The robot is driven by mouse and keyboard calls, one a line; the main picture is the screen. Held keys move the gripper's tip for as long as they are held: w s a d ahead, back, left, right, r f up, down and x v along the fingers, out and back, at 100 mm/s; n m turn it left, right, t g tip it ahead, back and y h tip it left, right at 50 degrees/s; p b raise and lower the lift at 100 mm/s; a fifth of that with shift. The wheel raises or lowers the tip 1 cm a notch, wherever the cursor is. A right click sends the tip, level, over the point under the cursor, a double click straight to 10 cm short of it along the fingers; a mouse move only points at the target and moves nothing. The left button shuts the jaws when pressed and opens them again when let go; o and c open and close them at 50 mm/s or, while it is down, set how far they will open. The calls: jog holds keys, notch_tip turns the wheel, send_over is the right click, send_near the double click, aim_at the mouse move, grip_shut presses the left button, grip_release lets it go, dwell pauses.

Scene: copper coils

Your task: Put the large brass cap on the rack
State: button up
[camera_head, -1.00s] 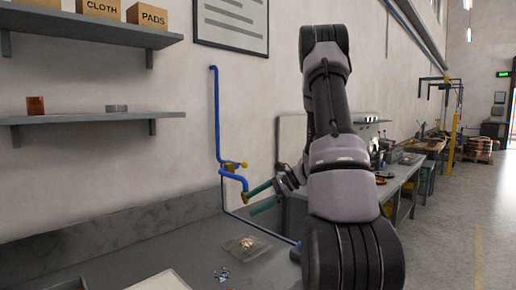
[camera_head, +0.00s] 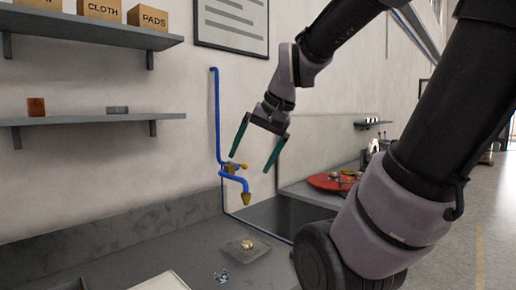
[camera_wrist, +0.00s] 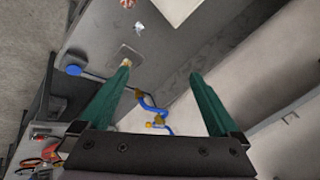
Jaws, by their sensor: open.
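My gripper (camera_head: 251,163) is open and empty, its green fingers pointing down in front of the wall, above the bench. In the wrist view my gripper (camera_wrist: 160,72) also shows wide apart fingers. A small brass piece (camera_head: 247,244) lies on a square grey plate (camera_head: 234,251) on the bench, below the fingers; I cannot tell whether it is the large brass cap. In the wrist view the brass piece (camera_wrist: 126,64) shows beside the left fingertip, on the plate (camera_wrist: 124,51). I cannot pick out a rack with certainty.
A blue pipe (camera_head: 217,120) with brass fittings runs down the wall close to the fingers. Small shiny bits (camera_head: 221,277) lie on the bench. A red round tray (camera_head: 333,182) with items is at right. Wall shelves (camera_head: 90,118) hold boxes and small parts.

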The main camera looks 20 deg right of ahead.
jog(key=shift+s+d+r+n+t+h, duration=0.2)
jog(key=shift+s+r+n+t+h, duration=0.3)
jog(key=shift+s+r+n+t, duration=0.55)
